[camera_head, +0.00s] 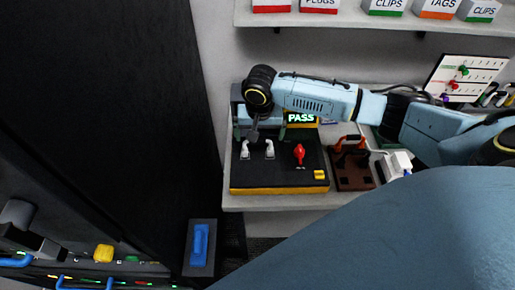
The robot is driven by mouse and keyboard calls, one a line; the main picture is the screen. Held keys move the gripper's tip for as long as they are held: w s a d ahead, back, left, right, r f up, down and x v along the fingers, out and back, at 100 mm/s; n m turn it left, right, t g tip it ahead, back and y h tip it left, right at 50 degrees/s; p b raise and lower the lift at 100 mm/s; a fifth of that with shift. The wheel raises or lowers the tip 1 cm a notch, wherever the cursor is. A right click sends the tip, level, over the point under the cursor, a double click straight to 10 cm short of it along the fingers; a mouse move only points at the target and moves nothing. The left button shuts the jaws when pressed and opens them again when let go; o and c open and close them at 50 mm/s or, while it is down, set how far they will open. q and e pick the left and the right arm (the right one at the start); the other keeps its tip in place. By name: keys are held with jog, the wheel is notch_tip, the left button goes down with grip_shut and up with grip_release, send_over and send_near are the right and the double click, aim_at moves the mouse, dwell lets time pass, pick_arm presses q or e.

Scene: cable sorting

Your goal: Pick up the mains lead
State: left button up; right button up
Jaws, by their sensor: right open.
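My right gripper (254,136) hangs down from my blue arm over the left part of a black test unit. It is open, and I see nothing between its fingers. The test unit (285,176) has a yellow front edge, two white sockets or plugs (257,151), a red knob (299,153) and a lit PASS display (301,118). I cannot clearly pick out the mains lead. A pale cable (369,141) runs beside a white block (396,163) to the right of the unit, partly hidden by my arm. My left gripper is not in view.
A brown stand (352,172) with an orange-handled item (350,143) is right of the unit. A shelf (330,18) with labelled boxes is above. A dark panel (100,110) fills the left. A blue-handled block (200,245) is low down.

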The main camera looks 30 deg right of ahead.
aim_at(258, 143)
jog(key=f, duration=0.2)
jog(key=w+f, duration=0.1)
jog(key=f, duration=0.1)
jog(key=shift+f, duration=0.4)
jog(key=c, duration=1)
notch_tip(258, 143, up, 9)
jog(key=shift+r, duration=0.5)
jog(key=shift+r+p, duration=0.5)
jog(key=shift+p, duration=0.2)
notch_tip(258, 143, up, 2)
jog(key=p, duration=0.4)
